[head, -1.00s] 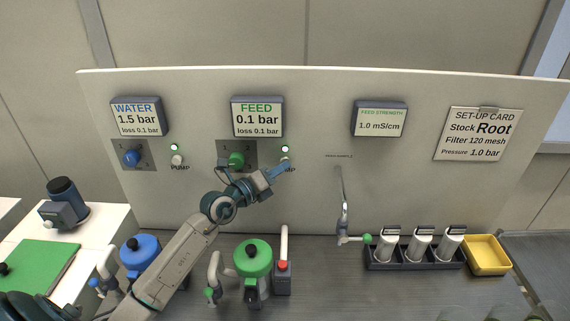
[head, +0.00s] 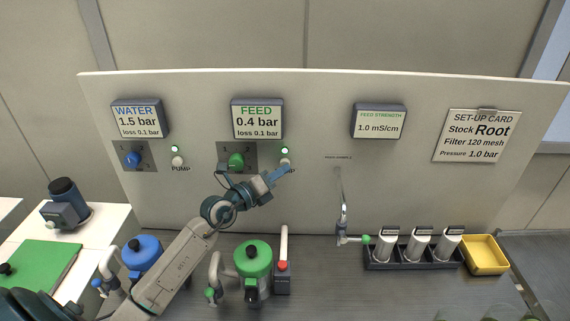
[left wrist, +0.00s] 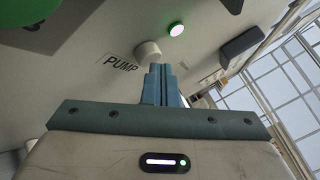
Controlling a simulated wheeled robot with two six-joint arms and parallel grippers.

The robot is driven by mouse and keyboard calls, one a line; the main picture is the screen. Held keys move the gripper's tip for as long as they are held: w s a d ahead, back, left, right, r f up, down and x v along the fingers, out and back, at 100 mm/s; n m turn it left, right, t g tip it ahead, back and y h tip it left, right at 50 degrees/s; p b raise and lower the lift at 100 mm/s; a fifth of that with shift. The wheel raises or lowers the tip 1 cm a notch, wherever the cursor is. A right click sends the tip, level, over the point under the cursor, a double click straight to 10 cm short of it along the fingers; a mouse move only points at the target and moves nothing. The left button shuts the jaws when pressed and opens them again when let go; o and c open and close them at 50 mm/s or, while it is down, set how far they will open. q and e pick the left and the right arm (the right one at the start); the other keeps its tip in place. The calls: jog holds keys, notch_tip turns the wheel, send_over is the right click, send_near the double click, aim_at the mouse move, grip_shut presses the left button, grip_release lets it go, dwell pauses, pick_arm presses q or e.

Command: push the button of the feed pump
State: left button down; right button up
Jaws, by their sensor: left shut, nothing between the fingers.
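The feed pump's white round button (head: 285,161) is on the upright panel, below a lit green lamp (head: 284,150) and beside the green feed knob (head: 236,161). The feed display (head: 257,119) reads 0.4 bar, loss 0.1 bar. My left gripper (head: 288,169) is shut and empty, its tips at or just below the button. In the left wrist view the closed fingertips (left wrist: 160,70) are close under the white button (left wrist: 148,51), next to the word PUMP; I cannot tell if they touch. My right gripper is not in view.
The water display (head: 137,119) reads 1.5 bar. A card (head: 478,135) on the panel says Stock Root, pressure 1.0 bar. Below stand a green-topped pot (head: 254,257), a blue-topped pot (head: 142,252), a dark rack (head: 412,262) and a yellow tray (head: 486,255).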

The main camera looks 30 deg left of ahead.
pick_arm(q)
jog(key=shift+s+d+p, duration=0.4)
jog(key=shift+s+p, duration=0.15)
jog(key=shift+s, duration=0.3)
jog(key=shift+s+d+p, duration=0.4)
jog(key=shift+s+p, duration=0.2)
jog(key=shift+s, duration=0.2)
jog(key=shift+s+d+p, duration=0.4)
jog(key=shift+s+p, duration=0.15)
jog(key=shift+s, duration=0.3)
